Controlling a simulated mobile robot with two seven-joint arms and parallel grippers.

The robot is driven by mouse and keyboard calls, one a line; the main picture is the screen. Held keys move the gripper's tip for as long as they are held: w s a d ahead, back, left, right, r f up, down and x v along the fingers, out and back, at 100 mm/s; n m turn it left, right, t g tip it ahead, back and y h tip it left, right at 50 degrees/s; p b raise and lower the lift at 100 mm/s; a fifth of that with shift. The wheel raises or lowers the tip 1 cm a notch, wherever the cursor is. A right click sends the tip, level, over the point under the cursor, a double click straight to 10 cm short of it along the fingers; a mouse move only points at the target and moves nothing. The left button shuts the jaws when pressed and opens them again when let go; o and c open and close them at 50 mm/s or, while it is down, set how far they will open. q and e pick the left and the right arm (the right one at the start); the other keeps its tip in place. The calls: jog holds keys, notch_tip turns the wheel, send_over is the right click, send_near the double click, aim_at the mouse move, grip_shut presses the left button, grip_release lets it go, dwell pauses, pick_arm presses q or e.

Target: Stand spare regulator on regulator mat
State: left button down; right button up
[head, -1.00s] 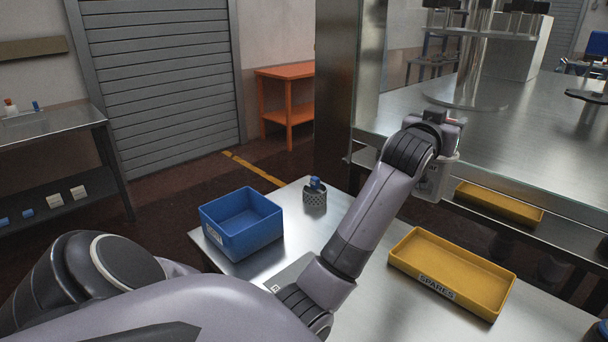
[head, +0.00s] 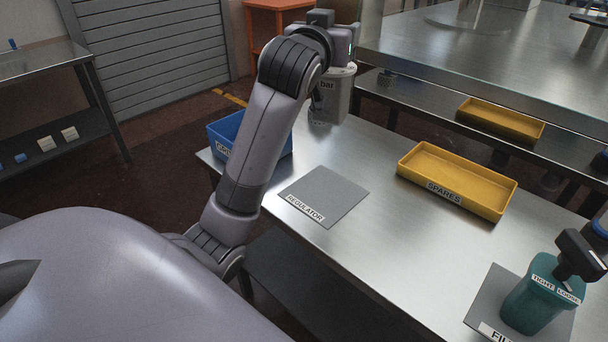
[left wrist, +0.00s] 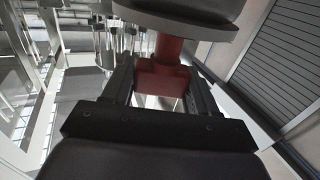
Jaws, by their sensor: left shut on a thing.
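The spare regulator (head: 330,100) is a grey body marked "bar". My left gripper (head: 338,52) is shut on its top and holds it upright near the far edge of the table, beyond the regulator mat; whether its base clears the tabletop I cannot tell. In the left wrist view its red neck (left wrist: 163,78) sits between the fingers (left wrist: 160,88), under a dark part. The regulator mat (head: 328,194) is a flat grey square labelled REGULATOR, bare, on the steel table. My right gripper is not in view.
A blue bin (head: 275,150) stands left of the mat, partly behind my left arm. A yellow SPARES tray (head: 460,195) lies to the right. A teal unit (head: 535,303) with a black handle stands on another mat at lower right. Bare tabletop lies between.

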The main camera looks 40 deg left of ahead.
aim_at(324, 122)
pick_arm(q)
jog(key=shift+s+a+f, duration=0.1)
jog(key=shift+s+f, duration=0.05)
jog(key=shift+s, duration=0.1)
notch_tip(324, 122, down, 14)
jog(key=shift+f+b, duration=0.1)
jog(key=shift+b, duration=1)
jog(key=shift+f, duration=0.75)
jog(key=shift+f+b, duration=0.45)
jog(key=shift+f, duration=1.45)
jog(key=shift+f, duration=0.15)
jog(key=shift+c, duration=1.5)
grip_release()
jog(key=shift+f, duration=0.15)
